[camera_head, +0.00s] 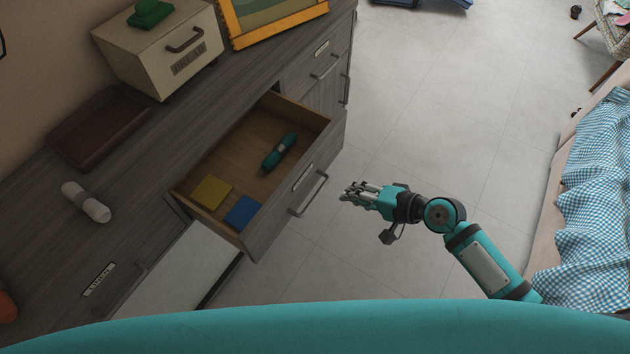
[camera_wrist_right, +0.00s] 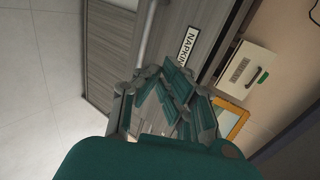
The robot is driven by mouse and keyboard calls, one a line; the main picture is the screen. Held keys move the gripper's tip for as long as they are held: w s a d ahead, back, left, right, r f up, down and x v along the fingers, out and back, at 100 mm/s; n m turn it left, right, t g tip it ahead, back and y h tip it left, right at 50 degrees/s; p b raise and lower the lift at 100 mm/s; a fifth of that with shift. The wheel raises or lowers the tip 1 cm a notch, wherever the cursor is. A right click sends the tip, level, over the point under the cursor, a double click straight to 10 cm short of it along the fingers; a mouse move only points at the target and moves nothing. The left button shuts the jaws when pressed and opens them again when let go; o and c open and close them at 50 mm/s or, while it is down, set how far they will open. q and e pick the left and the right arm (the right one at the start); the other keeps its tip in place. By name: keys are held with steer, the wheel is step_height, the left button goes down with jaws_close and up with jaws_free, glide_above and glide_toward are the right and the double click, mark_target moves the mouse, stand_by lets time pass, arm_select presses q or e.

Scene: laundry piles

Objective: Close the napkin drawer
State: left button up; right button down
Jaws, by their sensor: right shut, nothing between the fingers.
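The napkin drawer (camera_head: 268,232) stands pulled out of the grey wooden dresser in the head view. Inside lie a teal rolled napkin (camera_head: 279,152), a yellow folded napkin (camera_head: 211,191) and a blue folded napkin (camera_head: 242,212). Its bar handle (camera_head: 311,198) is on the front face, near a label that reads as NAPKIN in the right wrist view (camera_wrist_right: 188,47). My right gripper (camera_head: 350,193) is shut and empty, a little to the right of the handle and apart from it. Its fingers (camera_wrist_right: 176,90) also show in the wrist view. My left gripper is out of view.
On the dresser top are a cream box (camera_head: 160,45), a brown tray (camera_head: 98,128), a white roll (camera_head: 86,202) and a yellow-framed picture (camera_head: 236,30). A bed with a blue checked cloth (camera_head: 596,190) is at right. Tiled floor (camera_head: 440,90) lies clear between.

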glide_toward(305, 181)
step_height(305, 181, down, 3)
steer(key=a, duration=0.2)
steer(key=w, duration=0.1)
steer(key=w+a, duration=0.1)
steer(key=shift+w+a, duration=0.25)
steer(key=shift+a, duration=0.05)
steer(key=shift+w+a+p, duration=0.3)
steer(key=shift+w+a, duration=0.05)
steer(key=shift+a, duration=0.2)
